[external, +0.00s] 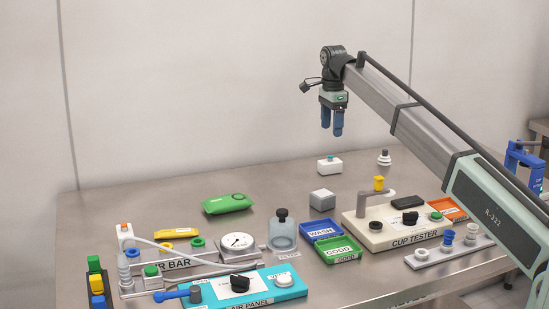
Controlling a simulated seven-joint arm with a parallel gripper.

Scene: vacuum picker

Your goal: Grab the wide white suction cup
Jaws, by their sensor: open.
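A low, wide white round piece (421,254), which looks like the wide white suction cup, sits at the left end of a grey strip rack (455,252) at the right front of the table. A blue cup (448,238) and a narrower pale cup (472,232) stand beside it on the same rack. My gripper (332,131) is open and empty, with its blue fingers pointing down. It is high above the back of the table, well up and to the left of the rack.
The cup tester (395,235) with its yellow-topped post stands just left of the rack. Green GOOD (338,250) and blue WASH (320,231) trays, a glass filter jar (282,236) and the teal air panel (250,291) lie farther left.

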